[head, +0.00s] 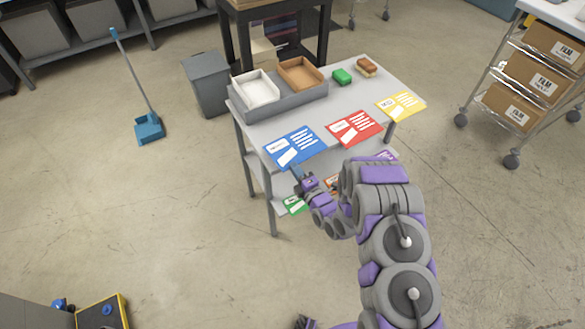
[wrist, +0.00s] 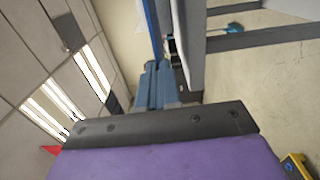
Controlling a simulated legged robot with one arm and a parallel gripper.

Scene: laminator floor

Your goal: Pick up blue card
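The blue card (head: 294,147) lies at the near left edge of the grey table (head: 243,122), its front corner close to or over the edge. It bears a white logo, lines and a white panel. In the wrist view the blue card (wrist: 152,28) appears as a thin edge-on strip beside the tabletop. My gripper (head: 300,174) is at the table's front edge, just below the card's near edge. In the wrist view the blue-grey fingers (wrist: 158,84) point at the card's edge. I cannot tell whether they touch the card or how far apart they are.
A red card (head: 355,127) and a yellow card (head: 401,105) lie to the right. A grey tray (head: 285,104) holds a white box (head: 256,89) and a brown box (head: 301,73). A green card (head: 294,204) is on the lower shelf.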

